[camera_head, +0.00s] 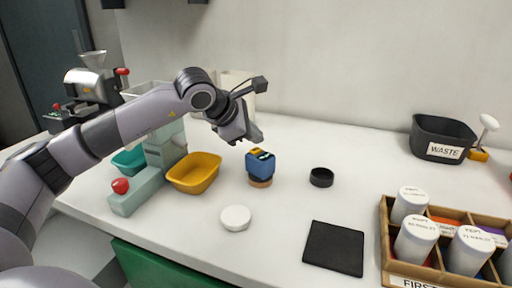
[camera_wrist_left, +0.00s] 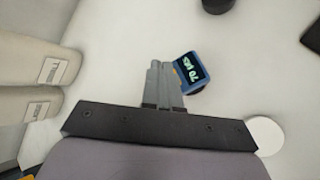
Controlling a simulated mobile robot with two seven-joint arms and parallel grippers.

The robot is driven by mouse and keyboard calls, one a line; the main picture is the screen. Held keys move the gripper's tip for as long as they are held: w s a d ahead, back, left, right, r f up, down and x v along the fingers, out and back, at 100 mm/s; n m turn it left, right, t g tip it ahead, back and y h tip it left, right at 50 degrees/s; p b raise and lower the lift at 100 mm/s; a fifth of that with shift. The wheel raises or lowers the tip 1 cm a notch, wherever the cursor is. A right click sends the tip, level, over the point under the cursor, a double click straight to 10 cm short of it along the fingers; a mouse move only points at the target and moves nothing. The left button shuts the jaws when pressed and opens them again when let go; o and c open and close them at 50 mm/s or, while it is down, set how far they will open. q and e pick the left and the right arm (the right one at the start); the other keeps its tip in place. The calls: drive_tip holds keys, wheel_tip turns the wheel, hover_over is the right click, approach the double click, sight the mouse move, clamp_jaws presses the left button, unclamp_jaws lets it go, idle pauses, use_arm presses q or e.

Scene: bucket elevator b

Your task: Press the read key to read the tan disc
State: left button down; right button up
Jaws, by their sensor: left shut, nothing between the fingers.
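The blue reader (camera_head: 260,164) stands on the tan disc (camera_head: 260,182) in the middle of the counter. Its dark display with light characters faces up, and a small orange-yellow key (camera_head: 256,152) shows on its top. The reader also shows in the left wrist view (camera_wrist_left: 190,72), where its key is partly hidden beside the fingers. My left gripper (camera_head: 257,138) is shut and empty, pointing down at the reader's top from behind. In the left wrist view its fingertips (camera_wrist_left: 162,66) lie right beside the reader's key edge; I cannot tell whether they touch it. My right gripper is out of view.
A white lid (camera_head: 236,218) and a black round cap (camera_head: 321,177) lie near the reader. A yellow bowl (camera_head: 194,173) and a machine with a red knob (camera_head: 120,186) are left. A black mat (camera_head: 334,248), a wooden rack of jars (camera_head: 386,240) and a waste bin (camera_head: 441,137) are right.

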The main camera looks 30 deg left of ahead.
sight(253, 151)
use_arm(q)
drive_tip(key=shift+r, duration=0.1)
drive_tip(key=shift+r+p, duration=1.75)
drive_tip(key=shift+r, duration=0.7)
drive_tip(key=shift+f, duration=0.1)
